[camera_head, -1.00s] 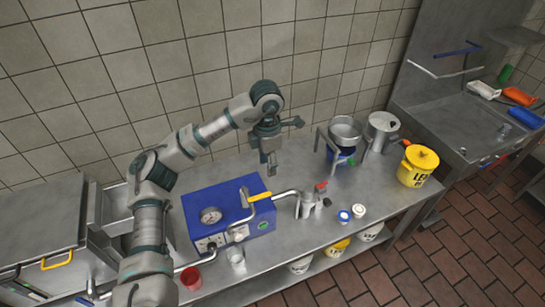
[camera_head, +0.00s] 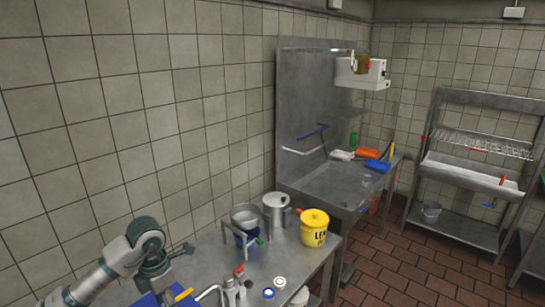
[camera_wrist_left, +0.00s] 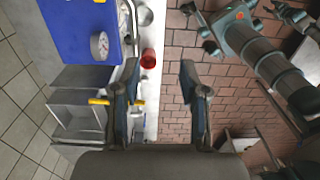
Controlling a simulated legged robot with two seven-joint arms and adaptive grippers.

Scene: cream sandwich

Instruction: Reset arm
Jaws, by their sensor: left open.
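My left arm comes in at the lower left of the head view, with its gripper (camera_head: 158,284) low over the counter and its fingers mostly hidden. In the left wrist view, the left gripper (camera_wrist_left: 155,88) is open. Its two fingers stand well apart with nothing between them, above the counter's front edge and the brick floor. Another grey and teal arm of mine crosses the upper right of the left wrist view. Its end (camera_wrist_left: 205,30) is too small to read as open or shut.
A blue machine with a gauge (camera_wrist_left: 85,30) and a red cup (camera_wrist_left: 149,57) lie below. A pot (camera_head: 244,217), a metal canister (camera_head: 275,210) and a yellow bucket (camera_head: 314,230) stand on the counter. A sink bench (camera_head: 335,185) and a shelf rack (camera_head: 470,185) are beyond. The floor is open.

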